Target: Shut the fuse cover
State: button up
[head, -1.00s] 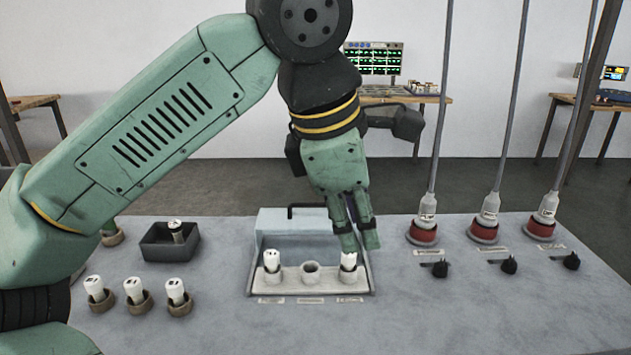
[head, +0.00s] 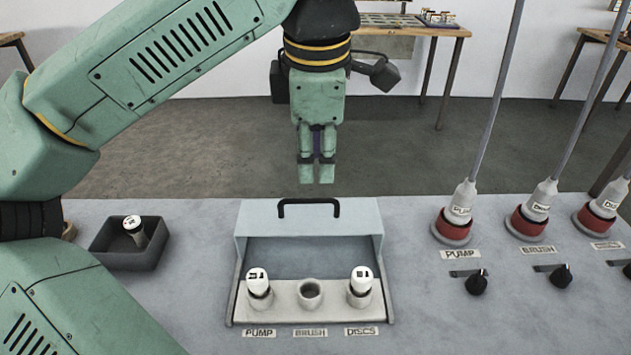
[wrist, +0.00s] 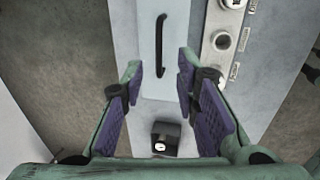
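The fuse cover (head: 270,219) is a pale grey-blue lid with a black bar handle (head: 308,202). It stands open at the back of the fuse box. White fuses sit in the PUMP socket (head: 259,290) and the DISCS socket (head: 360,288); the BRUSH socket (head: 310,294) between them is empty. My gripper (head: 316,181) points down, empty, above and seemingly behind the handle. In the wrist view my gripper (wrist: 160,82) has its fingers apart, with the cover (wrist: 162,88) and its handle (wrist: 160,45) seen between and beyond them, not touched.
A dark tray (head: 105,262) with one fuse (head: 135,230) stands left of the box. On the right are several red-based plugs (head: 452,228) with upright cables, and black knobs (head: 478,283) before them. The panel's back edge lies just behind the cover.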

aim_at(315, 199)
jog(key=f, duration=0.2)
jog(key=w+f, duration=0.1)
jog(key=f, duration=0.2)
jog(key=f+p, duration=0.1)
jog(key=f, duration=0.2)
jog(key=shift+w, duration=0.3)
jog(key=shift+r, duration=0.1)
grip_shut()
dwell(0.3)
